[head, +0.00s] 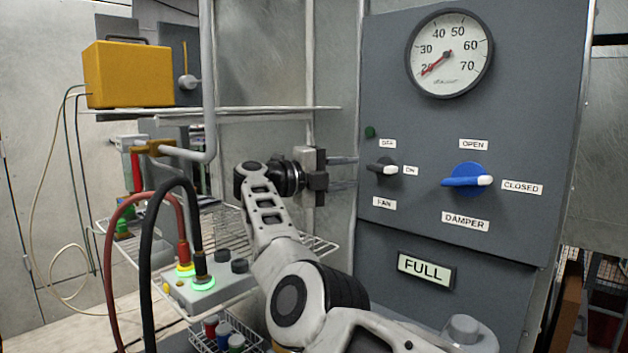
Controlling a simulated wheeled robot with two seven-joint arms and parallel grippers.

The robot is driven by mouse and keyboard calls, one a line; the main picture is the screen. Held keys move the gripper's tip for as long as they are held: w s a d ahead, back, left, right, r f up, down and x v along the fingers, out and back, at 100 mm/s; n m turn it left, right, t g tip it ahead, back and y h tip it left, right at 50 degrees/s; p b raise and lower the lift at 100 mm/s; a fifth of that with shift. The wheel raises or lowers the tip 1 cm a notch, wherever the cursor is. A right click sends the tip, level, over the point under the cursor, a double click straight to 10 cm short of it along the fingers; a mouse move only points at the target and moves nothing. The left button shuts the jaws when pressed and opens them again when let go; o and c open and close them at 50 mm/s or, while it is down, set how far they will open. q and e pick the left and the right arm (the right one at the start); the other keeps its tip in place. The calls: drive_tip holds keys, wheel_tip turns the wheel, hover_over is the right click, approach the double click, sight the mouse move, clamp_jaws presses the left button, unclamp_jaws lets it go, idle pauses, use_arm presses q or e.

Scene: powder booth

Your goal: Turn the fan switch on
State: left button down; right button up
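The fan switch (383,169) is a small dark knob on the grey panel (400,110), above a FAN label. Its pale tip points right, toward the ON label (411,171); the OFF label (387,144) sits above it. A small dark green lamp (370,132) is left of the OFF label and does not look lit. My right gripper (354,173) is just left of the switch in the picture. Its two fingers are spread, one above the other, with nothing between them, and appear apart from the knob. My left gripper is not in view.
A blue damper knob (464,178) with its white tip toward CLOSED sits right of the fan switch. A dial gauge (448,54) is above and a FULL sign (426,269) below. At left are a wire shelf (310,244), a yellow box (128,75) and hoses (150,250).

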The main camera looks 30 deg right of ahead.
drive_tip(key=a+p, duration=0.1)
drive_tip(key=a, duration=0.6)
drive_tip(key=shift+w+a+p, duration=0.35)
drive_tip(key=shift+w+a, duration=0.05)
